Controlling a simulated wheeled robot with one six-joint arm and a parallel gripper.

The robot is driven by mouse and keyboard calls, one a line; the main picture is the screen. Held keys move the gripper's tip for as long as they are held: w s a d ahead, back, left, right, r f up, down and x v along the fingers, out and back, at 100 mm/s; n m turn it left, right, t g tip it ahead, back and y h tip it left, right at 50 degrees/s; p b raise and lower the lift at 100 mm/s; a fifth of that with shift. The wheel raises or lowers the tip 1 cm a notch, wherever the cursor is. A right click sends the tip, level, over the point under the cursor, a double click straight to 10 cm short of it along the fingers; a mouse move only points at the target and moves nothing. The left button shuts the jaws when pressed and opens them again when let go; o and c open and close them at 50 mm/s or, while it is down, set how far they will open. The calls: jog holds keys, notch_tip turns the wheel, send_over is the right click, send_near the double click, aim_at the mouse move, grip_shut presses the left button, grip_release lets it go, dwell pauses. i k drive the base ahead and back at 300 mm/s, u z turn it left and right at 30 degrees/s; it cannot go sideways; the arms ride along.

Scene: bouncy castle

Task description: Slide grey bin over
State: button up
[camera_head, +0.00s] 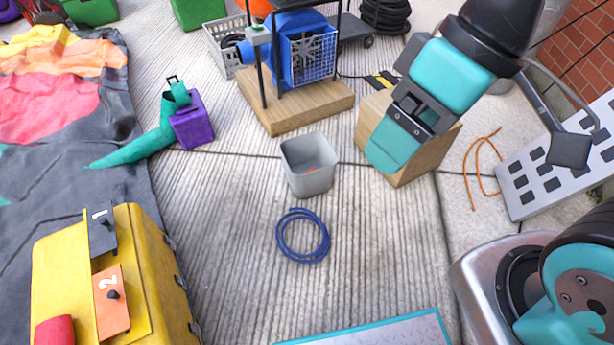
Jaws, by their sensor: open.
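The grey bin (309,181) stands upright on the ribbed concrete floor near the middle of the head view. It is open at the top, with a small orange-red spot visible inside. My gripper (392,152) hangs from the arm at the upper right, to the right of the bin and apart from it. The gripper is open and holds nothing that I can see. It overlaps a wooden block in the picture, and its far fingertip is hard to make out.
A wooden block (432,160) is behind my gripper. A blue blower (285,45) stands on a wooden base (300,112) behind the bin. A coiled blue hose (303,236) lies in front of it. A purple box (192,122) is left. Floor left of the bin is clear.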

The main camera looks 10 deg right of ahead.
aim_at(299, 155)
jog(key=u, duration=0.3)
jog(key=i, duration=0.95)
jog(key=u, duration=0.25)
